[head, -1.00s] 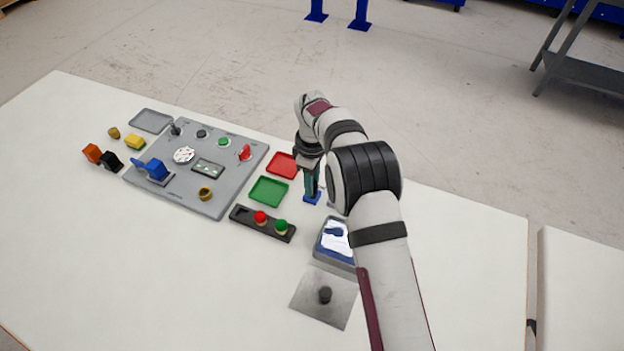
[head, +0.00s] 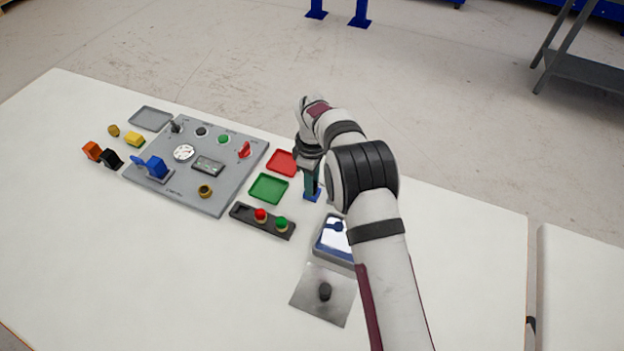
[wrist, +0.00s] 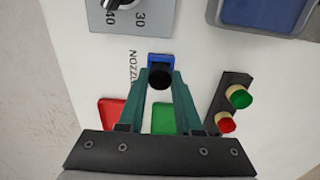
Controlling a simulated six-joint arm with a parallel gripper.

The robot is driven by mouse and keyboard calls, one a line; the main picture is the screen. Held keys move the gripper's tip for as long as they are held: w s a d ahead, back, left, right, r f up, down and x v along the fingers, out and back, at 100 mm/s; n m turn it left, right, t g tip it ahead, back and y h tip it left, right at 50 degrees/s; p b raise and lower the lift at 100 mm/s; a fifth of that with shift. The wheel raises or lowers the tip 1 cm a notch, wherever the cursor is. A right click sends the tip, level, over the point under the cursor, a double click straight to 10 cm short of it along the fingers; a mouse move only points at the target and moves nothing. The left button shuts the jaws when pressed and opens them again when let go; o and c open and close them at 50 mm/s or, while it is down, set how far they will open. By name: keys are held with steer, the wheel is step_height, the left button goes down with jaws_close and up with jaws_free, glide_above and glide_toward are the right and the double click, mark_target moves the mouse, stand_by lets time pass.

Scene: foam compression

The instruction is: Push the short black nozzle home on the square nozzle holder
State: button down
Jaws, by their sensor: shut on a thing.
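My gripper (wrist: 160,80) has teal fingers shut on the short black nozzle (wrist: 160,78), which shows as a dark round shape between the fingertips in the wrist view. The square blue nozzle holder (wrist: 158,58) lies directly beneath the nozzle, beside the printed word "NOZZLE". In the head view my gripper (head: 311,184) points down over the blue holder (head: 313,197), with the fingertips close to it. The nozzle cannot be made out in the head view. The contact between nozzle and holder is hidden, so I cannot tell how far it is seated.
Red (head: 283,162) and green (head: 269,188) trays lie left of the holder. A dark button strip (head: 246,218) and a blue-framed device (head: 330,252) are nearer. A metal plate with a black knob (head: 325,291) is in front. The grey panel (head: 222,180) stands further left.

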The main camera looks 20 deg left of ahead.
steer(key=shift+f, duration=0.15)
steer(key=c, duration=0.5)
jaws_free()
step_height(320, 180, up, 16)
steer(key=s+d+r+m, duration=0.3)
steer(key=d+r+m, duration=0.1)
steer(key=d, duration=0.3)
steer(key=s+d+r+m, duration=0.3)
steer(key=d+r+m, duration=0.1)
steer(key=d, duration=0.3)
steer(key=s+d+f+m, duration=0.1)
steer(key=s+d+m, duration=0.3)
steer(key=s, duration=0.4)
steer(key=s+d+f+m+y, duration=0.1)
steer(key=s+d+f+m, duration=0.1)
steer(key=s+d+m, duration=0.2)
steer(key=s+d+f+m, duration=0.1)
steer(key=s+d+m, duration=0.4)
steer(key=s, duration=0.7)
steer(key=shift+s+f+m+y, duration=0.15)
steer(key=shift+m+y, duration=0.05)
steer(key=shift+m, duration=0.45)
steer(key=shift+s+f+m+y, duration=0.1)
steer(key=shift+s+m+y, duration=0.1)
steer(key=shift+m, duration=0.45)
